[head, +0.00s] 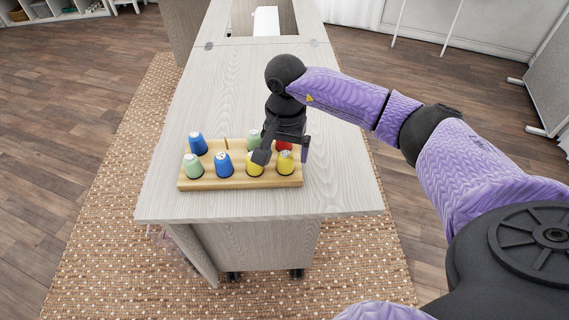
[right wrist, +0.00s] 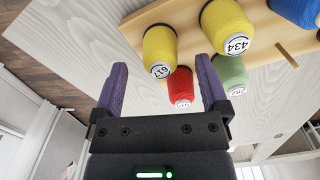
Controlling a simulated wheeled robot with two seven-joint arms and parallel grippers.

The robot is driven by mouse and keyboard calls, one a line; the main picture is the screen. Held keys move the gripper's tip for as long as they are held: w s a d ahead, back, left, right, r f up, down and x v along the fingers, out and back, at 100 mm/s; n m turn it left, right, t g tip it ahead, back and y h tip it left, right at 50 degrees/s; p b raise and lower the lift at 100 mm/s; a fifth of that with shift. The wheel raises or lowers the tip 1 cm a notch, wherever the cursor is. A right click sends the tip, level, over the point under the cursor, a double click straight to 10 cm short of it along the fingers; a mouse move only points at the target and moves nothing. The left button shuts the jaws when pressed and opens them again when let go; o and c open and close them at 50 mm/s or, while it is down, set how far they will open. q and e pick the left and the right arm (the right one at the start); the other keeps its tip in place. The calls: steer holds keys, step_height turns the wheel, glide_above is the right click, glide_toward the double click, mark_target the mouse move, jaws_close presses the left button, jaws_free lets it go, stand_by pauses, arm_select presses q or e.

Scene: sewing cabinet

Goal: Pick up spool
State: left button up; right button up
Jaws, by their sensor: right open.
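A light wooden rack (head: 240,182) holds several upright spools near the front of the table. The red spool (head: 284,145) is at the back right, partly hidden by my right gripper (head: 283,154). A yellow spool (head: 285,165) stands in front of it, and another yellow spool (head: 254,168) is to its left. My right gripper is open above the rack's right end. In the right wrist view, the red spool (right wrist: 181,88) and the yellow spool marked 617 (right wrist: 160,47) show beyond and between the open fingers (right wrist: 161,82). My left gripper is not in view.
Green spools (head: 193,167) and blue spools (head: 224,166) fill other places. A bare peg (head: 226,144) stands in the back row. The tabletop (head: 235,85) behind the rack is clear up to a rectangular opening holding a white object (head: 266,20).

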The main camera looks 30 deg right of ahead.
mark_target(285, 156)
step_height(285, 156, down, 3)
steer(key=shift+r, duration=0.3)
steer(key=shift+c, duration=0.7)
jaws_close()
step_height(285, 156, up, 10)
steer(key=p, duration=0.3)
steer(key=shift+r, duration=0.1)
